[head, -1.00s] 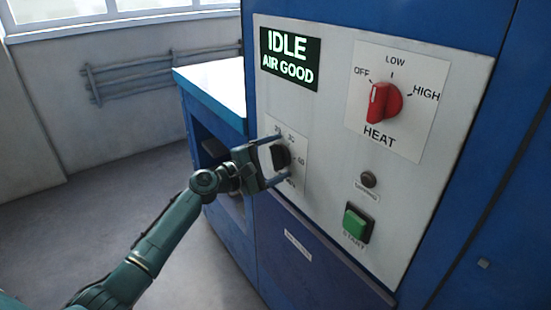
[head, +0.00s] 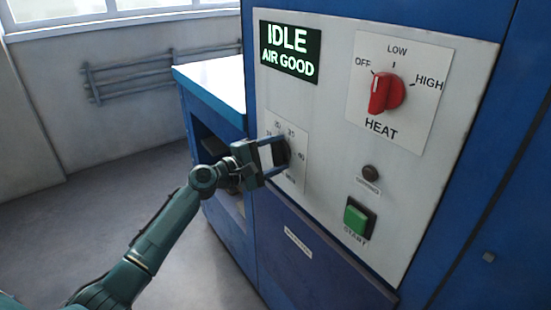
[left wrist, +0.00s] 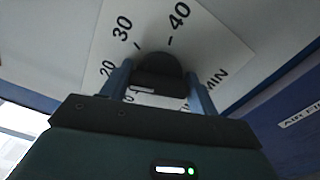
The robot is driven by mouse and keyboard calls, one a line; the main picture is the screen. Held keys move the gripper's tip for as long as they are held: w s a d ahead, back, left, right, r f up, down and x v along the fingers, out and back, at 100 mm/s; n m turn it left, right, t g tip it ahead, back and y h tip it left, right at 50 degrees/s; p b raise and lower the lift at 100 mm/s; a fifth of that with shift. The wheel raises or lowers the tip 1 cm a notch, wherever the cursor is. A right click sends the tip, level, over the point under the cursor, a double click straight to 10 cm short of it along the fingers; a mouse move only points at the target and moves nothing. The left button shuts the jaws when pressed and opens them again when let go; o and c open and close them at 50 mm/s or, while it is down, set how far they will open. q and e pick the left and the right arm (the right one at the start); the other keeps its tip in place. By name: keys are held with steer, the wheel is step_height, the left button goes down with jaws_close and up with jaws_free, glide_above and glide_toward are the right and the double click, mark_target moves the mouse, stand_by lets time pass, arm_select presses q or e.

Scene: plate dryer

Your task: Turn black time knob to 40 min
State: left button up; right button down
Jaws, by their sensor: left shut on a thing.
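The black time knob (head: 283,152) sits on a white dial plate (head: 292,120) on the machine's panel. My left gripper (head: 279,155) is shut on it, one finger on each side. In the left wrist view the knob (left wrist: 157,72) shows as a dark rounded shape between the two fingers (left wrist: 160,88). The printed marks 20, 30, 40 and MIN show around it, with 40 at the upper right. Which mark the knob points at cannot be told. My right gripper is not in view.
The panel also carries a lit display (head: 290,52) reading IDLE, AIR GOOD, a red heat knob (head: 387,93) near OFF, a small brown round fitting (head: 370,173) and a green START button (head: 356,217). A blue bench (head: 212,85) stands left of the panel.

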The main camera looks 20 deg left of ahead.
arm_select(q)
steer(key=m+b, duration=0.2)
steer(key=b, duration=0.1)
steer(key=shift+f+m, duration=0.3)
steer(key=shift+f, duration=0.1)
steer(key=shift+m+b, duration=0.4)
steer(key=shift+b, duration=0.2)
steer(key=shift+m+b, duration=1)
steer(key=shift+b, duration=0.1)
steer(key=m+b, duration=0.2)
steer(key=b, duration=0.1)
steer(key=shift+f+m, duration=0.1)
steer(key=shift+m, duration=0.2)
steer(key=shift+m+b, duration=0.9)
steer(key=shift+b, duration=0.1)
steer(key=m+b, duration=0.5)
steer(key=shift+w+a, duration=0.1)
steer(key=shift+a, duration=0.05)
steer(key=m+b, duration=0.2)
steer(key=m, duration=0.1)
steer(key=shift+m, duration=0.4)
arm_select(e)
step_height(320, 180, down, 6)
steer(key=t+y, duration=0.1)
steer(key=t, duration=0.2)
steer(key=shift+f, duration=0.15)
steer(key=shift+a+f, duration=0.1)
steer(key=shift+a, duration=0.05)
